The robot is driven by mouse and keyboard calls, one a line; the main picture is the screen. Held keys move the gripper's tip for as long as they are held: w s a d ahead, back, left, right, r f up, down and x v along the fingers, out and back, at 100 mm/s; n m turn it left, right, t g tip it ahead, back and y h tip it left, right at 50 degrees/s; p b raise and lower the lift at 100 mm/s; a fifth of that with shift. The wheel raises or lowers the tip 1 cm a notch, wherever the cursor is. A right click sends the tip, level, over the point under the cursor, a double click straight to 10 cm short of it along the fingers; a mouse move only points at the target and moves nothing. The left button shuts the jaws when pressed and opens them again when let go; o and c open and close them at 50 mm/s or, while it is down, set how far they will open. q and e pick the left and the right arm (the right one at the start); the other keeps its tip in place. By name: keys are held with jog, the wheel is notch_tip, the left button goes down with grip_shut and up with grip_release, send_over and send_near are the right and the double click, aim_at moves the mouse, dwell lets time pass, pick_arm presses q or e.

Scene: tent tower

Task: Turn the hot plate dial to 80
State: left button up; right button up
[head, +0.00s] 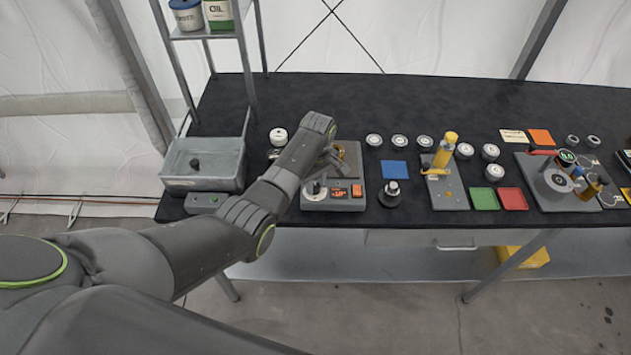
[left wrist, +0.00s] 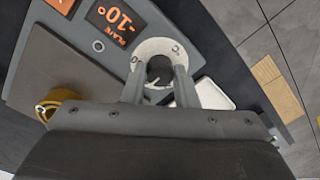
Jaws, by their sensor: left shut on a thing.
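The grey hot plate (head: 334,203) stands on the black table near its front edge. Its dial, a dark knob on a white marked ring (head: 314,192), is at the front left corner; the knob (left wrist: 160,70) also shows in the left wrist view. My left gripper (head: 319,180) is over that corner, and its two fingers are shut on the knob from both sides. The orange display (left wrist: 117,17) beside the dial appears to read -10, labelled PLATE. The fingers and palm hide part of the dial's ring. My right gripper is not in view.
A brass-coloured piece (left wrist: 62,103) is by the flat plate. A grey basin (head: 202,165) stands to the left. A blue square (head: 394,169) and a dark knobbed thing (head: 390,194) are to the right, with several white-topped jars behind. Shelf posts rise at the back left.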

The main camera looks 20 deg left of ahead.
pick_arm(q)
jog(key=m+p, duration=0.1)
jog(key=m, duration=0.1)
jog(key=shift+r+m+p, duration=0.15)
jog(key=shift+m+p, duration=0.5)
jog(key=shift+m, duration=0.55)
jog(key=m, duration=0.3)
jog(key=shift+m, duration=2)
jog(key=o, duration=1)
